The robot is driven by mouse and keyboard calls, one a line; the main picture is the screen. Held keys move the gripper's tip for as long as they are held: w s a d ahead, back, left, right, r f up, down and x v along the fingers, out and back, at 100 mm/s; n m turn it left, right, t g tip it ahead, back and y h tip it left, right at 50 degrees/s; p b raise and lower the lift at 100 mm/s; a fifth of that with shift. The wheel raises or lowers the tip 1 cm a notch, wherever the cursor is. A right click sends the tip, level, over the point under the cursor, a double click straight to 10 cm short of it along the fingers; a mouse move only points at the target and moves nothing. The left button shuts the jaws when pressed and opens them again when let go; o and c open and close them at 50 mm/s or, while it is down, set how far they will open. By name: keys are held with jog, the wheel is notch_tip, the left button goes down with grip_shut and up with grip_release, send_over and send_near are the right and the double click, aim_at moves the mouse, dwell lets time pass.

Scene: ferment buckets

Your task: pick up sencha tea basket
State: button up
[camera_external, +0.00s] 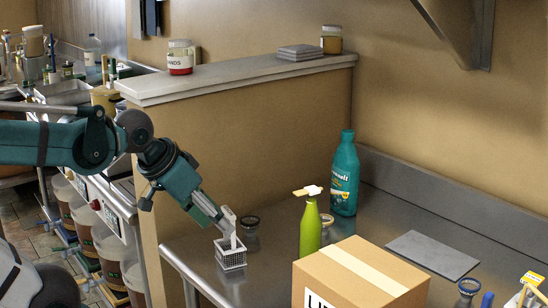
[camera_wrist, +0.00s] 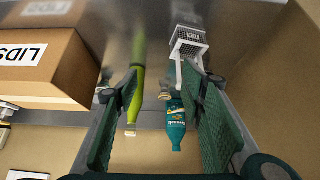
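The tea basket (camera_external: 232,256) is a small white wire cage with a tall pale handle. It is upright at the left part of the steel counter in the external view. In the wrist view the basket (camera_wrist: 188,42) shows at the top, right of centre, with a label on it that I cannot read for sure. My gripper (camera_external: 216,213) is at the basket's handle, above the cage. In the wrist view my gripper (camera_wrist: 158,82) is open, its two green fingers wide apart. The handle shows close to the right finger, and I cannot tell whether they touch.
A cardboard box (camera_external: 360,278) marked LIDS stands right of the basket. A green bottle (camera_external: 310,232), a teal bottle (camera_external: 344,175) and a small jar (camera_external: 250,236) stand nearby. A grey slab (camera_external: 433,254) lies further right. A partition wall (camera_external: 250,150) rises behind.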

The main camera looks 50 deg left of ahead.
jog(key=shift+c, duration=0.5)
jog(key=c, duration=0.3)
jog(key=shift+c, duration=0.2)
jog(key=shift+r, duration=0.1)
jog(key=m+g+p, duration=0.5)
jog(key=m+p, duration=0.8)
jog(key=p, duration=0.2)
send_near(231, 209)
jog(key=shift+d+f, duration=0.9)
jog(key=shift+d, duration=0.3)
jog(key=m+p, duration=0.1)
jog(key=m, duration=0.1)
jog(key=w+a+m+g+p, duration=0.1)
jog(key=p, duration=0.1)
jog(key=m+p, duration=0.2)
jog(key=shift+w+a+m, duration=0.25)
jog(key=shift+a+m, duration=0.05)
jog(key=shift+a, duration=0.05)
jog(key=shift+w+a+f+m+g+p, duration=0.15)
jog(key=shift+m+g+p, duration=0.15)
jog(key=shift+m+p, duration=0.25)
jog(key=shift+s+a+f+m+g+p, duration=0.15)
jog(key=shift+m+g+p, duration=0.15)
jog(key=shift+m+p, duration=0.2)
